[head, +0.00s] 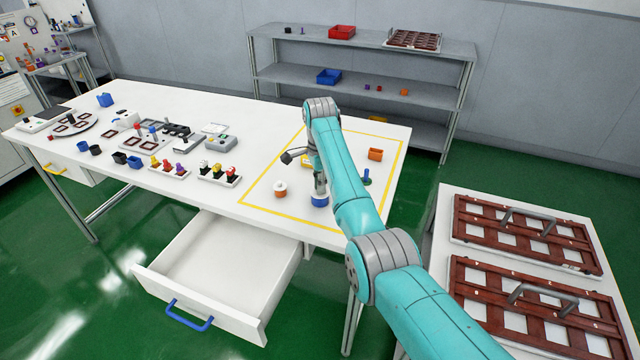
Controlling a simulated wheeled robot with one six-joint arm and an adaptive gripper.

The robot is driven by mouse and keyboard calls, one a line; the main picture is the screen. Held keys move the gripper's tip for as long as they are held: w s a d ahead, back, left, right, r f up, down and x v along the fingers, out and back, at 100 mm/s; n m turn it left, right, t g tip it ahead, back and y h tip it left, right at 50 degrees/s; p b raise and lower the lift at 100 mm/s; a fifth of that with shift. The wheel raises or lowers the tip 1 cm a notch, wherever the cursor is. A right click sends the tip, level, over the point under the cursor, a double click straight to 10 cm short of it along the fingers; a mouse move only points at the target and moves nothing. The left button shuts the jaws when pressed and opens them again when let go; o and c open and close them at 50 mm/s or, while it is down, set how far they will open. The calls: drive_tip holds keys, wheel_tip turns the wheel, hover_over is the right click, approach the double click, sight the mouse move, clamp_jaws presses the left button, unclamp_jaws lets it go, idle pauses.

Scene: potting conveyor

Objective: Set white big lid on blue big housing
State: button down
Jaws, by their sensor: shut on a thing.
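The blue housing (319,201) stands on the white table inside the yellow outline, near its front edge. My gripper (319,188) points down right above it and is shut. A small pale piece at its fingertips looks like the white lid, but it is tiny and mostly hidden by the fingers. I cannot tell whether that piece touches the housing or is just above it.
An orange piece with a white top (280,188) stands close to the left. An open drawer (215,270) juts out below the table front.

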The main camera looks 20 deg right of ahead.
drive_tip(key=c, duration=1.1)
unclamp_jaws()
drive_tip(key=shift+r, duration=3.75)
